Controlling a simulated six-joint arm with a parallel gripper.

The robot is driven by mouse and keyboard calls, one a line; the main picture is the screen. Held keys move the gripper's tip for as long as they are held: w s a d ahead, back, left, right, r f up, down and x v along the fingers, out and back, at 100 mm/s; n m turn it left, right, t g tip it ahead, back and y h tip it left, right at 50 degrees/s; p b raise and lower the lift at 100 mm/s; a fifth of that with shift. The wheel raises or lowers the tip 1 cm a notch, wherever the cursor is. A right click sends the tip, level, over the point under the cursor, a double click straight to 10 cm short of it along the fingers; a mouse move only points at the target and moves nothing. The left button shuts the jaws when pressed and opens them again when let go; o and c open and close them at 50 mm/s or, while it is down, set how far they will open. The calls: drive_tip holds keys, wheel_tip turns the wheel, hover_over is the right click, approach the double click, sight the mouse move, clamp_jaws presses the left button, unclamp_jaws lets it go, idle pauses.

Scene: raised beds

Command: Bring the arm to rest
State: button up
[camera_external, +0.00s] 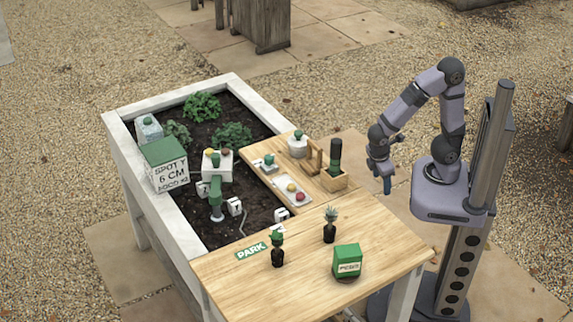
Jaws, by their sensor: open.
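My gripper (387,184) hangs at the end of my arm, pointing down, to the right of the wooden shelf and just beyond the table's right edge. It is open and holds nothing that I can see. It is small in this view. My arm is bent, with its elbow high above the base column. A green label reading PARK (251,251) lies at the left of the wooden table (225,277).
A green box (347,261) and two small dark-potted plants (277,250) (330,226) stand on the table. A wooden holder (334,181) with a dark green upright item sits nearest my gripper. The planter (118,132) holds soil, plants and a lettered box (167,166).

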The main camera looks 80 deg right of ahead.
wheel_tip(320, 180, up, 17)
drive_tip(key=w+d+m+t+y+p, duration=0.1)
drive_tip(key=m+y+p, duration=0.2)
drive_tip(key=p, duration=1.5)
drive_tip(key=m, duration=0.3)
drive_tip(key=shift+w+d+r+m+y, duration=0.2)
drive_tip(key=shift+w+d+m+y, duration=0.05)
drive_tip(key=shift+w+m+y, duration=0.05)
